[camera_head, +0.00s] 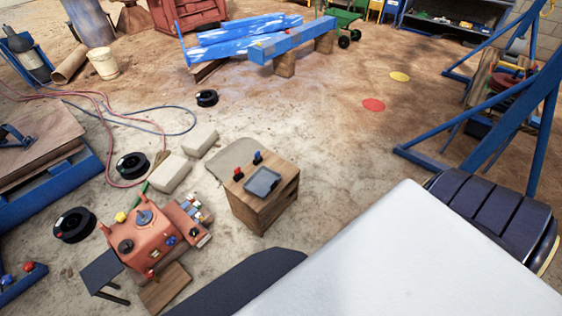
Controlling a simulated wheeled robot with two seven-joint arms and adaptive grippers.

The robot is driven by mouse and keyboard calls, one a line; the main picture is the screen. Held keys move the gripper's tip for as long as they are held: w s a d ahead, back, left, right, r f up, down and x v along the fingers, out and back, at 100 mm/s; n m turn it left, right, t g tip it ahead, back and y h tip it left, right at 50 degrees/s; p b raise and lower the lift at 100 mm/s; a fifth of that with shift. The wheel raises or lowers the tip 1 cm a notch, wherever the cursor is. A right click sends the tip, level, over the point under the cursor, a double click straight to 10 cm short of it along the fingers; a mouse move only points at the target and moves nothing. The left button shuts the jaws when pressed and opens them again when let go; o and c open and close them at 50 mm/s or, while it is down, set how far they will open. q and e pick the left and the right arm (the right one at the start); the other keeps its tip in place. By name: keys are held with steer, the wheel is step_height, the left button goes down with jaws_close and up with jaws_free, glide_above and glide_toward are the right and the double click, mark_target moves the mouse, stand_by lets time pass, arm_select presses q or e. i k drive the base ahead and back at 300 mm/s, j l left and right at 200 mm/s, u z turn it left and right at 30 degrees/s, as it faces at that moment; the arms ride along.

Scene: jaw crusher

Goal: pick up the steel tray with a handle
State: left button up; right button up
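A small grey rectangular tray (263,181), which looks like the steel tray, lies flat on top of a wooden box-like stand (265,218) near the middle of the view. Its rim is visible, but I cannot make out a handle clearly. A red-topped item (238,174) and a blue-topped item (258,158) stand on the same top, just behind the tray. Neither of my grippers shows in the head view, and nothing is seen touching the tray.
A red machine (150,238) stands left of the stand. Pale blocks (200,140), black rings (131,165) and hoses (108,122) lie on the floor. Blue beams (290,40) rest behind, and a blue frame (480,130) stands right. Open floor lies beyond the stand toward the red disc (373,105).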

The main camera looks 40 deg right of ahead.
mark_target(265, 180)
steer(key=z, duration=0.95)
